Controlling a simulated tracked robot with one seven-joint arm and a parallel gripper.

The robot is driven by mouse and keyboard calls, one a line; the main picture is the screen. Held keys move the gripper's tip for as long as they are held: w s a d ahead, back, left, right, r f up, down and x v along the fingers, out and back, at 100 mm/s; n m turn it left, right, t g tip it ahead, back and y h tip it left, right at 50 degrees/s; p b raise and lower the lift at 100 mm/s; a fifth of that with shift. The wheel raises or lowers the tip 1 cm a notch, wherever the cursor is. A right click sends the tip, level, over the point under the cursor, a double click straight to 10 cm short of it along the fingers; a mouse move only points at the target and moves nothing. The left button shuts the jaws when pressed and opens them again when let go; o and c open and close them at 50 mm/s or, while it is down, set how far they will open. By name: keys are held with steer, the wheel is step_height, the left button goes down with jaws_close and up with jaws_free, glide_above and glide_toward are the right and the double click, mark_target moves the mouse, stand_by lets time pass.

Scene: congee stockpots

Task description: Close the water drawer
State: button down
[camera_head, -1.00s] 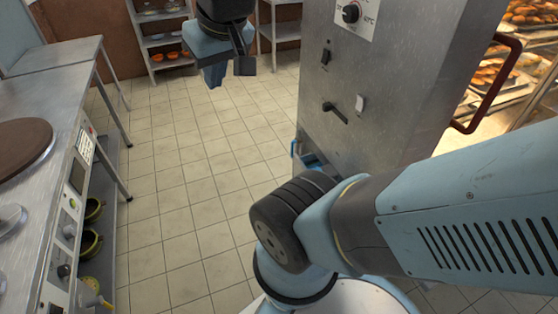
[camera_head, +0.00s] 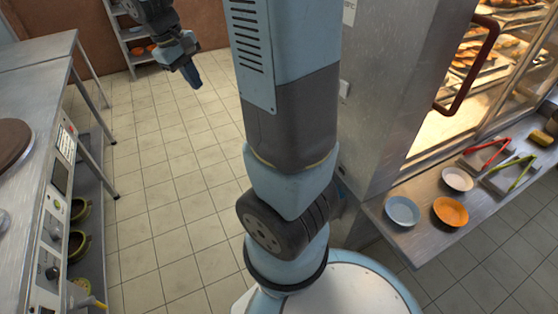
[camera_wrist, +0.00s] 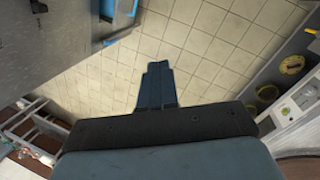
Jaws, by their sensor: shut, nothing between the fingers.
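The water drawer (camera_wrist: 119,36), with blue edges and a grey part, shows at the upper edge of the wrist view beside the steel cabinet (camera_wrist: 60,40). It is cut off by the frame, and I cannot tell how far out it stands. In the head view the drawer is hidden behind my arm, while the upper cabinet (camera_head: 385,95) shows right of the arm. My gripper (camera_head: 194,78) is shut and empty, above the floor at the upper left of the head view. In the wrist view my gripper (camera_wrist: 157,72) is below and right of the drawer, apart from it.
A steel counter (camera_head: 30,130) with a control panel runs along the left, with pots (camera_head: 78,243) on its lower shelf. A ledge with bowls (camera_head: 450,212) and tongs (camera_head: 510,172) stands right, below a lit pastry case with a red handle (camera_head: 470,62). The tiled floor between is clear.

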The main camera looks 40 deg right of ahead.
steer(key=w+d+f+n+g+h, duration=0.2)
steer(key=w+d+f+n+h, duration=0.15)
steer(key=f, duration=0.95)
steer(key=w+d+f+n+g+h, duration=0.25)
steer(key=d+f, duration=0.25)
steer(key=f, duration=0.8)
steer(key=w+d+f+n+g+h, duration=0.2)
steer(key=w+d+f+h, duration=0.15)
steer(key=f, duration=0.95)
steer(key=s+d+f+n+t+h, duration=0.1)
steer(key=s+d+f+n+h, duration=0.15)
steer(key=f, duration=0.45)
steer(key=s+d+f+n+t+h, duration=0.1)
steer(key=s+d+f+n+h, duration=0.1)
steer(key=s+d+f, duration=0.3)
steer(key=x, duration=0.3)
steer(key=w+x, duration=0.1)
steer(key=x, duration=0.3)
steer(key=f+x, duration=0.1)
steer(key=x, duration=0.3)
steer(key=shift+w+d, duration=0.15)
steer(key=shift+d, duration=0.3)
